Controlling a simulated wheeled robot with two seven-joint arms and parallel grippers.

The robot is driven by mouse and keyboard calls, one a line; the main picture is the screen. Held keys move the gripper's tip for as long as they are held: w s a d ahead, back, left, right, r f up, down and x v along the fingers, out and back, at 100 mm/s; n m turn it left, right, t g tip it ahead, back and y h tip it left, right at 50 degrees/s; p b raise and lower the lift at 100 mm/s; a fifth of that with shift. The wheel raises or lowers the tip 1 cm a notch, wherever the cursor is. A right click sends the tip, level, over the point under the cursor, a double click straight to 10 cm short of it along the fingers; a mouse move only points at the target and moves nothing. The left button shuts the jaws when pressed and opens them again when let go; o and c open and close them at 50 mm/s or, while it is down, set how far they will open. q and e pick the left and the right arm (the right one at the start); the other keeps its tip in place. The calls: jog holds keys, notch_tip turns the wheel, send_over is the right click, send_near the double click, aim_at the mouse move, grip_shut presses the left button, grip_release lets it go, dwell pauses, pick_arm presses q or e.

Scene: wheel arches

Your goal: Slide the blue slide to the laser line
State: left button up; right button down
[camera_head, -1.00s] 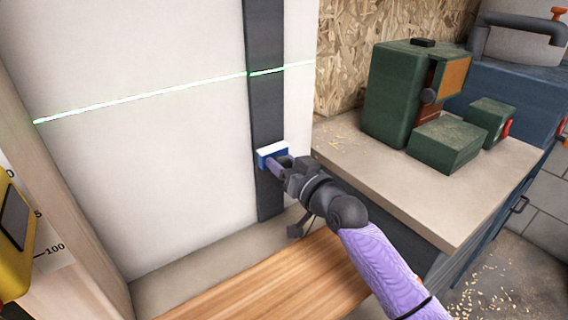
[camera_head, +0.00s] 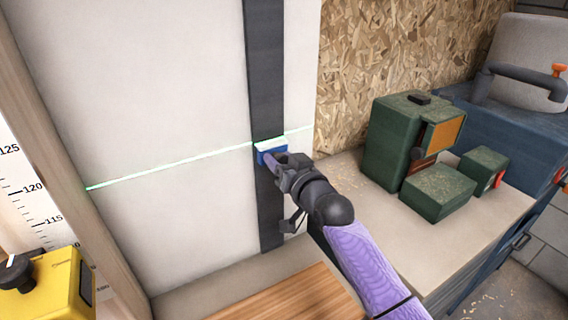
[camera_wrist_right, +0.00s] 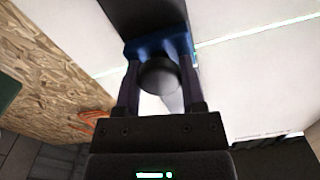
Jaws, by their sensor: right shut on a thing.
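The blue slide (camera_head: 272,156) with a white top edge sits on the dark vertical rail (camera_head: 265,75) on the white wall. My right gripper (camera_head: 276,162) is shut on the slide's knob; the wrist view shows the fingers on both sides of the dark round knob (camera_wrist_right: 158,77), in front of the blue body (camera_wrist_right: 150,46). The green laser line (camera_head: 170,167) crosses the wall, rising to the right. It meets the rail about level with the slide's white top edge. In the wrist view the line (camera_wrist_right: 255,32) shows beside the slide. My left gripper is not in view.
A yellow device (camera_head: 55,285) stands at the lower left by a ruler scale (camera_head: 30,190). Green boxes (camera_head: 437,190) and a green machine (camera_head: 400,140) stand on the bench (camera_head: 400,235) at right. A wooden surface (camera_head: 285,295) lies below. The rail above the slide is clear.

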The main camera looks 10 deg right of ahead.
jog(key=shift+r, duration=0.1)
jog(key=shift+c, duration=0.9)
grip_release()
jog(key=p+v, duration=0.3)
jog(key=v, duration=0.6)
jog(key=shift+s, duration=0.4)
jog(key=shift+d, duration=0.15)
